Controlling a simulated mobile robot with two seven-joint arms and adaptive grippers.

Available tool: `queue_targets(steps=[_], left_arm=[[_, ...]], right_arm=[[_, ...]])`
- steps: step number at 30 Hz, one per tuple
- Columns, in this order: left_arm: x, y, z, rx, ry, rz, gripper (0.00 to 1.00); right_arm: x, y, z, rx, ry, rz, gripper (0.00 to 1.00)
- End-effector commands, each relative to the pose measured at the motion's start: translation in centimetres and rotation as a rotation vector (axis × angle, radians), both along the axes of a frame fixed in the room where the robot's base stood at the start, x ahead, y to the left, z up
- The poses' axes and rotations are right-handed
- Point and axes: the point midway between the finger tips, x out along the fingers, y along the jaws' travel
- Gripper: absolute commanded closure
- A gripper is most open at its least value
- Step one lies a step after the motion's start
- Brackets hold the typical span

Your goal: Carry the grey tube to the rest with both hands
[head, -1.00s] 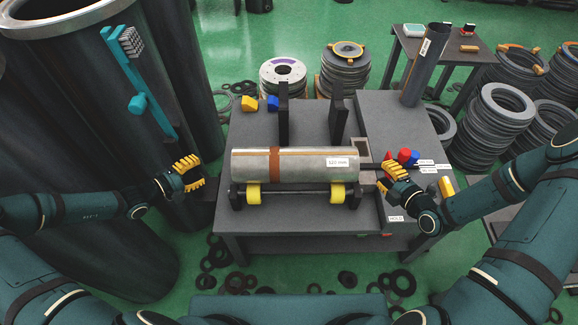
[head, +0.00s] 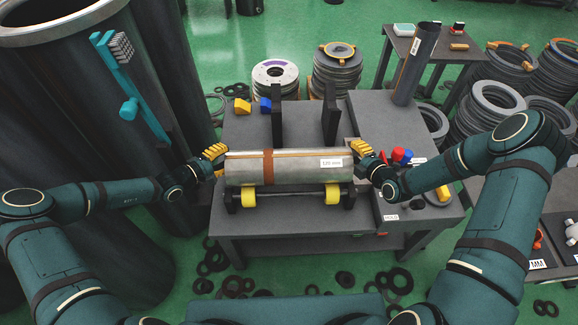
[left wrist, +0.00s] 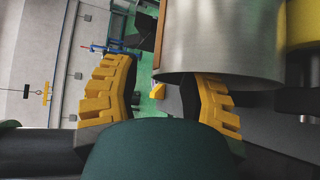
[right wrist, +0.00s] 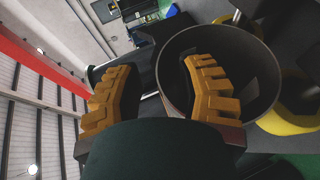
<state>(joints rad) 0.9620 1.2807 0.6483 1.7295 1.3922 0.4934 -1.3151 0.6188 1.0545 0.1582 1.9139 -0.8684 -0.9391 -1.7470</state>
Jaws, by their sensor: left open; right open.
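The grey tube (head: 305,166) lies level across a roller stand with yellow wheels (head: 249,197). It has a brown band and a white label. My left gripper (head: 217,160) is open at its left end; the left wrist view shows the tube (left wrist: 220,38) with one finger by its rim and the other apart (left wrist: 165,95). My right gripper (head: 366,158) is open at its right end; in the right wrist view one finger overlaps the tube's open mouth (right wrist: 252,62) and the other is outside (right wrist: 160,95). Contact cannot be told. Two black uprights (head: 330,118), possibly the rest, stand behind the tube.
Yellow (head: 242,106) and blue (head: 265,104) blocks sit on the table's back left. A dark upright cylinder (head: 415,65) stands at the back right. Red and blue pieces (head: 402,156) lie right of my right gripper. Large dark cylinders (head: 90,100) stand close on the left.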

Motion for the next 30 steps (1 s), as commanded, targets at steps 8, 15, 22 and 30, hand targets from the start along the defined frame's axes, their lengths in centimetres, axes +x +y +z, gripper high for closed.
queue_targets(steps=[8, 15, 22, 30], left_arm=[[1.3, -1.4, -0.4, 0.0, 0.0, 0.0, 0.56], [1.4, -1.5, -0.4, 0.0, 0.0, 0.0, 0.56], [1.4, -1.4, -0.4, 0.0, 0.0, 0.0, 1.0], [1.3, -1.5, -0.6, 0.001, 0.002, 0.0, 1.0]], right_arm=[[1.7, 0.7, -0.6, 0.0, 0.0, -0.001, 0.62], [1.8, 0.8, -0.6, 0.001, 0.001, 0.0, 0.62], [1.8, 0.8, -0.6, -0.001, 0.001, -0.001, 1.0], [1.8, 0.8, -0.6, 0.0, 0.0, 0.0, 1.0]])
